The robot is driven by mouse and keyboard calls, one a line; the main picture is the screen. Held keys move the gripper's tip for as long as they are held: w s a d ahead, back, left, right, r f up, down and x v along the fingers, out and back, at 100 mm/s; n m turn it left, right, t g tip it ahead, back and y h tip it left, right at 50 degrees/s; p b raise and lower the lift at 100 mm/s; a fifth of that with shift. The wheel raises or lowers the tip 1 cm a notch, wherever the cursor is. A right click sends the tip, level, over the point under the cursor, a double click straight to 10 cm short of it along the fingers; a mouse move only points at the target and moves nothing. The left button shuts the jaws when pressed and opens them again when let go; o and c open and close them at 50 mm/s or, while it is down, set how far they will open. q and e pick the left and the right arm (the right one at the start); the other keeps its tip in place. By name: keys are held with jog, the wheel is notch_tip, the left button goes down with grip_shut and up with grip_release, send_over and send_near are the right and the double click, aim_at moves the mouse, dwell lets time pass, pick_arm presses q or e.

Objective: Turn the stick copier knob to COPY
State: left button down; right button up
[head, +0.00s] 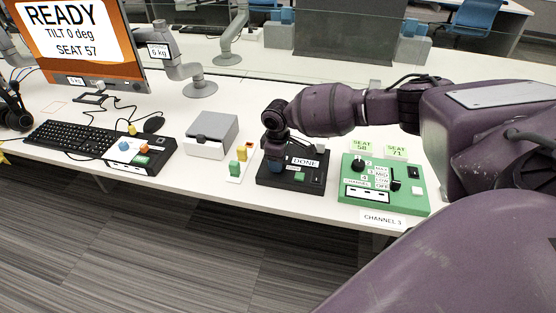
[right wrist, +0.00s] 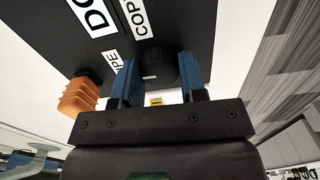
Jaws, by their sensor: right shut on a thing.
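The stick copier (head: 310,186) is a black box on the desk with a label reading DONE. My right gripper (head: 273,165) points down at its left part and hides the knob in the head view. In the right wrist view the round black knob (right wrist: 156,66) sits between the blue fingers of my right gripper (right wrist: 158,68), which is shut on it. A COPY label, partly cut off, lies just above the knob. An orange stick (right wrist: 78,97) stands out at the copier's edge. My left gripper is not in view.
A green panel (head: 384,201) with a knob and switches stands right of the copier. A white tray with coloured sticks (head: 241,153), a grey box (head: 211,133) and a small black-and-white device (head: 125,148) stand to its left. A monitor (head: 80,35) and keyboard (head: 70,138) are farther left.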

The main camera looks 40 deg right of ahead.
jog(key=shift+r+m+p, duration=0.25)
jog(key=shift+m+p, duration=0.6)
jog(key=shift+m, duration=0.15)
jog(key=m+p, duration=0.2)
jog(key=m, duration=0.1)
jog(key=shift+p, duration=0.4)
jog(key=m+p, duration=0.4)
jog(key=m, duration=0.1)
jog(key=shift+f+m, duration=0.1)
jog(key=shift+m, duration=0.2)
jog(key=shift+f+m+p, duration=0.1)
jog(key=shift+m+p, duration=0.65)
jog(key=shift+m, duration=0.15)
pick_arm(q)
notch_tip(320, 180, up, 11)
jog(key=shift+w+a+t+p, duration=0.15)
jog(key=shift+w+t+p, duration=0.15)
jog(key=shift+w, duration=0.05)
pick_arm(e)
jog(key=shift+m, duration=0.5)
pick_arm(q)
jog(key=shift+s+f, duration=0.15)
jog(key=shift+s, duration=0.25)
pick_arm(e)
jog(key=o, duration=0.9)
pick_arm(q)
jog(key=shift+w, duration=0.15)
